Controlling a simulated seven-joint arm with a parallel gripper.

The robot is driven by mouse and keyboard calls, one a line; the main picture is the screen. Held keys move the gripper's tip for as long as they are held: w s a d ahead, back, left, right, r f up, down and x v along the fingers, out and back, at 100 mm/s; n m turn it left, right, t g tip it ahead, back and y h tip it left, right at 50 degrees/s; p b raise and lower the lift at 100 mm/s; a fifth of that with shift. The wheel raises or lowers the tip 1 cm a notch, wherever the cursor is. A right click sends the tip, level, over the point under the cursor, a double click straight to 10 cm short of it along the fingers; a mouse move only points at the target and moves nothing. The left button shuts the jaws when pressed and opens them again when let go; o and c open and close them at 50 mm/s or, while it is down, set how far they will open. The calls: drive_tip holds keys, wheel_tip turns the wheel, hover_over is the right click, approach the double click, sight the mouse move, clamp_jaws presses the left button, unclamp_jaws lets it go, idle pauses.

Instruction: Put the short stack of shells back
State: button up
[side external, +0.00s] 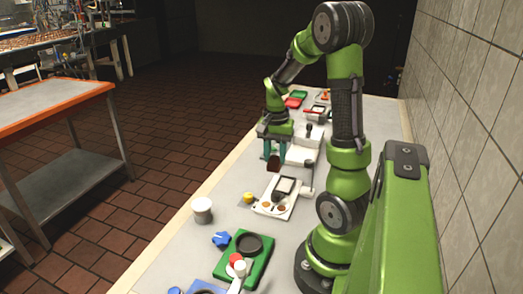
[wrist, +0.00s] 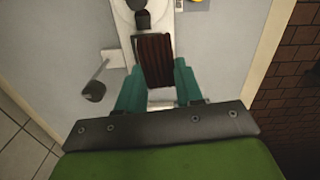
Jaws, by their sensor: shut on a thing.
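A short stack of dark brown shells (wrist: 154,58), ridged along its length, sits between the teal fingers of my gripper (wrist: 156,78) in the wrist view. In the side view my gripper (side external: 273,156) points down over the table, and the shells (side external: 273,164) show as a small dark brown block at its fingertips. The fingers are shut on the stack. The stack appears to be above the table, but its exact height is unclear.
A white tray (side external: 264,208) with a dark square and small round items lies nearer the camera. A yellow item (side external: 248,197), a white cup (side external: 202,210), a blue knob-like piece (side external: 221,240) and a green board (side external: 256,272) stand along the table. A white unit (side external: 301,154) is right of my gripper.

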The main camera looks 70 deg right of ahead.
drive_tip(key=shift+m, duration=0.3)
drive_tip(key=a+f, duration=0.1)
drive_tip(key=w+a+f, duration=0.1)
drive_tip(key=a, duration=0.1)
drive_tip(key=w+a+f, duration=0.1)
drive_tip(key=f, duration=0.1)
drive_tip(key=shift+w+a, duration=0.1)
drive_tip(key=shift+a, duration=0.3)
drive_tip(key=shift+m, duration=0.3)
drive_tip(key=w+d, duration=0.3)
drive_tip(key=w, duration=0.1)
drive_tip(key=w+d+f, duration=0.1)
drive_tip(key=w+d, duration=0.2)
drive_tip(key=w, duration=0.1)
drive_tip(key=w+d, duration=0.4)
drive_tip(key=shift+w+f, duration=0.25)
drive_tip(key=shift+f, duration=0.05)
drive_tip(key=shift+w+d+f, duration=0.1)
drive_tip(key=shift+f, duration=1.65)
drive_tip(key=shift+f, duration=0.1)
drive_tip(key=o, duration=1.1)
